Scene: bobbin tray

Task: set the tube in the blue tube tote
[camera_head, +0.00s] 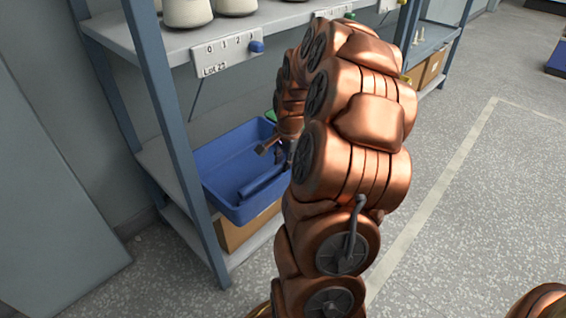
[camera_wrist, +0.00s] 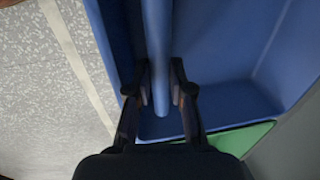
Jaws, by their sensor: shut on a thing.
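The blue tube tote (camera_head: 243,209) stands on a lower shelf of the rack, left of my arm. The tube (camera_head: 262,182) is a slim blue cylinder, lying slanted within the tote's outline. In the wrist view, the tube (camera_wrist: 158,45) runs up the picture between my fingers, with the tote's blue walls and floor (camera_wrist: 222,98) around it. My gripper (camera_wrist: 161,93) is shut on the tube near its lower end. I cannot tell whether the tube touches the tote floor. In the head view, my arm hides most of my gripper and the tote's right side.
A blue-grey post (camera_head: 163,110) rises in front of the tote's left end. An upper shelf (camera_head: 185,40) with white bobbins (camera_head: 187,12) overhangs it. A cardboard box (camera_head: 245,232) is below the tote. A green surface (camera_wrist: 243,138) borders the tote. Floor to the right is clear.

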